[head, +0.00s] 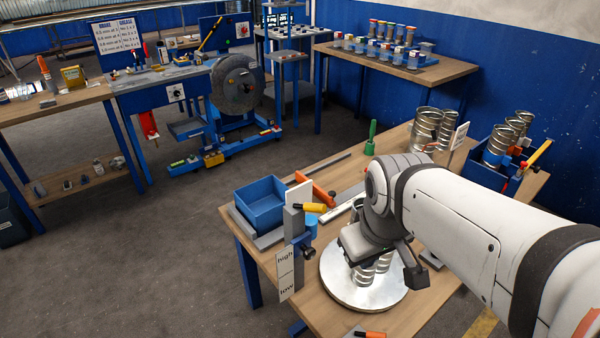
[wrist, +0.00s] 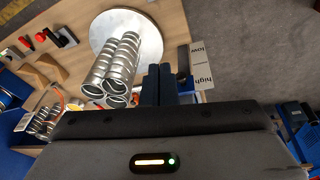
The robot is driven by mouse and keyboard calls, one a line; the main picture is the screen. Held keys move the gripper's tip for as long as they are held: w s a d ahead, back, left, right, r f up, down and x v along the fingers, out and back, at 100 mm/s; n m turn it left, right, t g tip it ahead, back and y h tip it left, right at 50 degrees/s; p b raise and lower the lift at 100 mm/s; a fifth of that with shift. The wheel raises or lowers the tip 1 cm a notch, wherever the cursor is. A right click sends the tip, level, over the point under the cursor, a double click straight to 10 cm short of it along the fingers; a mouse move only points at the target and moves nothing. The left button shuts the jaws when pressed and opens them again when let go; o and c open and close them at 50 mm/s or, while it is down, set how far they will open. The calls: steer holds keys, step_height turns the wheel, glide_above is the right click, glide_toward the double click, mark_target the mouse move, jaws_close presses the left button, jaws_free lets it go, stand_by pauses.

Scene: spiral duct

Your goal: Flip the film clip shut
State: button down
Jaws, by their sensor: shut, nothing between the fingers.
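I cannot make out the film clip for certain in either view. A grey upright post (head: 294,222) at the table's front left edge carries a yellow-tipped handle (head: 311,207) and a dark knob. A white card marked high and low (head: 285,272) hangs by it, and this card also shows in the wrist view (wrist: 201,66). My gripper (wrist: 158,72) is shut and empty, with its dark blue fingers between the metal tubes and the card. In the head view its grey body hangs over the round metal plate, and its fingertips are not clear.
Silvery spiral tubes (wrist: 120,62) stand on the round metal plate (head: 333,272), partly hidden by my gripper in the head view. A blue bin (head: 262,204) sits behind the post. A blue crate (head: 487,174) and more tubes (head: 427,128) are at the table's far end.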

mark_target(315, 208)
steer(key=w+a+r+n+h, duration=0.1)
steer(key=w+a+r+n, duration=0.35)
steer(key=n, duration=0.85)
steer(key=w+a+r+n, duration=0.1)
steer(key=w+a+n, duration=0.55)
steer(key=n, duration=0.75)
steer(key=w+d+f, duration=0.2)
steer(key=w+f, duration=0.2)
steer(key=f, duration=0.4)
steer(key=shift+w+d+f+p, duration=0.3)
steer(key=shift+f+p, duration=0.1)
